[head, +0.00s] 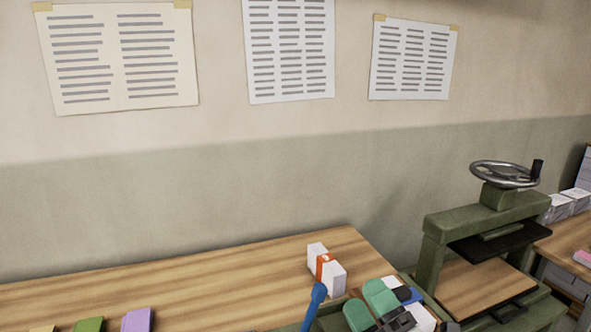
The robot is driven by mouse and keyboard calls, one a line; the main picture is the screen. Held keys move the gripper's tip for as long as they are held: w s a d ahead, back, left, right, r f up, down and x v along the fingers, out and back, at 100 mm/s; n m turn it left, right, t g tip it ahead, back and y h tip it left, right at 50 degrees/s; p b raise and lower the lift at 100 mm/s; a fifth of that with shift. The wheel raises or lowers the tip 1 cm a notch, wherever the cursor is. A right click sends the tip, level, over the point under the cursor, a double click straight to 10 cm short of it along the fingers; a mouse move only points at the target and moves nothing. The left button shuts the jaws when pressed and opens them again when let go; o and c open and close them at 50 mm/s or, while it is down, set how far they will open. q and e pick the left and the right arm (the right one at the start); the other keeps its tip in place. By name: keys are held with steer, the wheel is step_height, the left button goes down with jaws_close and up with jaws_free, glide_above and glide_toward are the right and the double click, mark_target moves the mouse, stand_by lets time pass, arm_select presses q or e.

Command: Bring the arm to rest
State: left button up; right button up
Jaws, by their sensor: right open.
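My right gripper (370,306) shows at the bottom edge, right of centre, with two green rounded fingers and a dark grey body. It is open, with a gap between the fingers, and I see nothing held in it. It is over the near right end of the wooden table, in front of a white paper bundle with an orange band (327,270). The rest of the right arm is cut off by the frame. My left gripper is not in view.
A blue handle (315,302) stands up left of the gripper. A green press with a handwheel (505,174) stands to the right. Purple (137,320) and green (89,324) items lie at the lower left. The table's middle (220,275) is clear.

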steer(key=s+d+f+m+g+h, duration=0.3)
steer(key=d+f+m+h, duration=0.25)
steer(key=f+m, duration=0.25)
steer(key=s+d+f+m+g+h, duration=0.2)
steer(key=d+f+m+g+h, duration=0.15)
steer(key=f+m+h, duration=0.4)
steer(key=s+f+m+g+y, duration=0.2)
steer(key=s+f+m+g, duration=0.7)
steer(key=s, duration=0.8)
step_height(320, 180, down, 29)
steer(key=s+n+g, duration=0.2)
steer(key=n+g, duration=0.1)
steer(key=s+d+f, duration=0.3)
steer(key=s+f, duration=1.2)
steer(key=shift+s+d+f+g+h, duration=0.15)
steer(key=shift+d+f+g+h, duration=0.1)
steer(key=shift+d+g+h, duration=0.1)
